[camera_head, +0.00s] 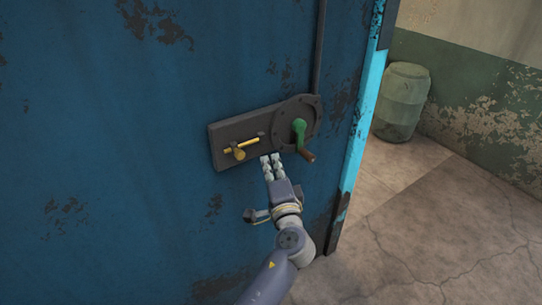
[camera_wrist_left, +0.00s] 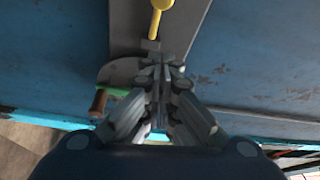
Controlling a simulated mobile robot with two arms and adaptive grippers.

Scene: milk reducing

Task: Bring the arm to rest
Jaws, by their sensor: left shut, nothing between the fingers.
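My left gripper (camera_head: 271,165) is shut and empty. It points up at the lower edge of a dark lock plate (camera_head: 225,132) on a blue metal door (camera_head: 120,190). It also shows in the left wrist view (camera_wrist_left: 160,68), with its fingers together in front of the plate. I cannot tell whether the fingertips touch the plate. My right gripper is in neither view.
The plate carries a yellow latch (camera_head: 240,149) and a green crank (camera_head: 299,130) with a brown knob, close above the fingers. A light blue frame edge (camera_head: 360,120) borders the door. A greenish barrel (camera_head: 402,100) stands behind at right; the floor (camera_head: 430,230) there is clear.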

